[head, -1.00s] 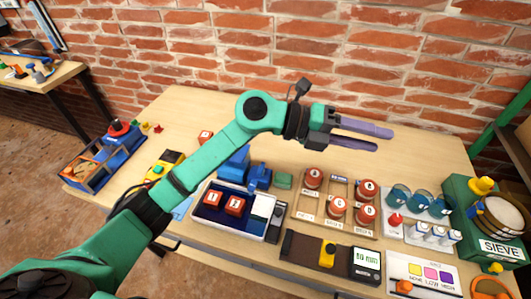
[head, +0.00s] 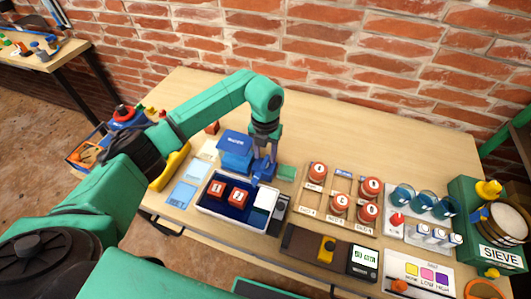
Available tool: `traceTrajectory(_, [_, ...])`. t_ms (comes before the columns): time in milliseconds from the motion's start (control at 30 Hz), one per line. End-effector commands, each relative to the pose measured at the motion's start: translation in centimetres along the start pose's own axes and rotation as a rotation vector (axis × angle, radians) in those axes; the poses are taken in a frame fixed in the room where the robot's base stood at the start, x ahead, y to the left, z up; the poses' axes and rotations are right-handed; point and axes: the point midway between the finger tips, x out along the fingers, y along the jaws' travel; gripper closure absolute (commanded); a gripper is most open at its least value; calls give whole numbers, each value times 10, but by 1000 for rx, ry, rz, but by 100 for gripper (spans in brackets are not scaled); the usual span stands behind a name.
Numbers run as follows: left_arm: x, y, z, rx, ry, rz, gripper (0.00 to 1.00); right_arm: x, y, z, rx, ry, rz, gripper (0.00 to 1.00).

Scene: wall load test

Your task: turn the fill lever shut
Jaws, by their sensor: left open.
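My left gripper (head: 265,150) points straight down, with its two fingers apart on either side of the upper part of a small blue fitting (head: 262,171). I cannot tell whether the fingers touch it. The fitting stands right beside a blue box (head: 235,151) with white lettering on its face. The fill lever cannot be told apart for sure; it may be part of this blue fitting, which the fingers partly hide. My right gripper is not in view.
A white-rimmed tray (head: 204,208) with red blocks lies just in front. A green block (head: 286,172) is close on the right. Red-capped jars (head: 317,173) stand in a wooden rack farther right. A yellow slider (head: 327,249) sits near the front. The back of the table is clear.

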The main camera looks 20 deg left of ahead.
Motion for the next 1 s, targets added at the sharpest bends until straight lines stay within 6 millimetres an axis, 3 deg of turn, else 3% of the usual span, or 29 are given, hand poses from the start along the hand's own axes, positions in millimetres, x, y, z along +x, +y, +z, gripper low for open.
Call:
traceTrajectory(133, [15, -1, 0, 1, 0, -1, 52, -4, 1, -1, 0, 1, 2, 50])
traceTrajectory(367, [18, -1, 0, 2, -2, -1, 52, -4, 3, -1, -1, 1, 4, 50])
traceTrajectory(433, [18, -1, 0, 1, -2, -1, 72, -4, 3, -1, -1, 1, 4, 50])
traceTrajectory(500, [18, -1, 0, 1, -2, -1, 98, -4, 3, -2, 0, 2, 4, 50])
traceTrajectory(533, [18, -1, 0, 1, -2, -1, 100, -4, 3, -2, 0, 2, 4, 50])
traceTrajectory(1000, [18, 0, 1, 60, -4, -1, 100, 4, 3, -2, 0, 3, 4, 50])
